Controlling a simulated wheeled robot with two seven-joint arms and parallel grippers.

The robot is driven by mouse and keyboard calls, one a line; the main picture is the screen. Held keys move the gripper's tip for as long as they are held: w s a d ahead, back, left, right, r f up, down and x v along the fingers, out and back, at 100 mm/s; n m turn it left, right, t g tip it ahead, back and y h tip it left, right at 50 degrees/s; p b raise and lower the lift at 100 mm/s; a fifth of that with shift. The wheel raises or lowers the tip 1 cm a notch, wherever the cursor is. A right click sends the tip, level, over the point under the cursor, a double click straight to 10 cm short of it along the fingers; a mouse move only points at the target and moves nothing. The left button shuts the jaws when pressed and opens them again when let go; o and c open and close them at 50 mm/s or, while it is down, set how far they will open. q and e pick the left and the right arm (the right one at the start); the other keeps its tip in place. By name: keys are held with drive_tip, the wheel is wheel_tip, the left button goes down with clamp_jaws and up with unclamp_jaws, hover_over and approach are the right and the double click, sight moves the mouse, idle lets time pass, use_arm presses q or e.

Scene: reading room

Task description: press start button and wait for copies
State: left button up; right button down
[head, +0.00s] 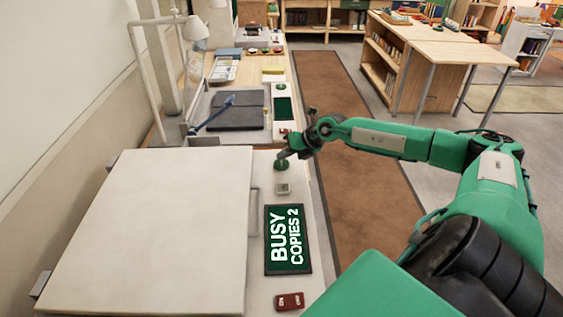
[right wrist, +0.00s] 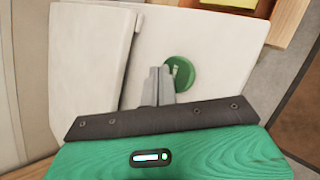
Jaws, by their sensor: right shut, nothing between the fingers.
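The copier stands in front of me with its white lid (head: 165,225) closed. Its green display (head: 288,240) reads "BUSY COPIES 2". The round green start button (head: 281,165) is at the far end of the control strip, and it also shows in the right wrist view (right wrist: 181,71). My right gripper (head: 284,155) is shut and empty, with its fingertips at the button. In the right wrist view its fingers (right wrist: 158,75) overlap the button's left edge; I cannot tell whether they touch it. My left gripper is not in view.
A small grey button (head: 283,189) and a dark red switch (head: 289,301) are on the same strip. Behind the copier stand a second device with a dark pad (head: 238,110) and a white lamp (head: 196,28). A brown floor runner (head: 370,190) lies to the right.

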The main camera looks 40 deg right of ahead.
sight(285, 164)
drive_tip(key=shift+r+p, duration=1.55)
drive_tip(key=shift+r, duration=1)
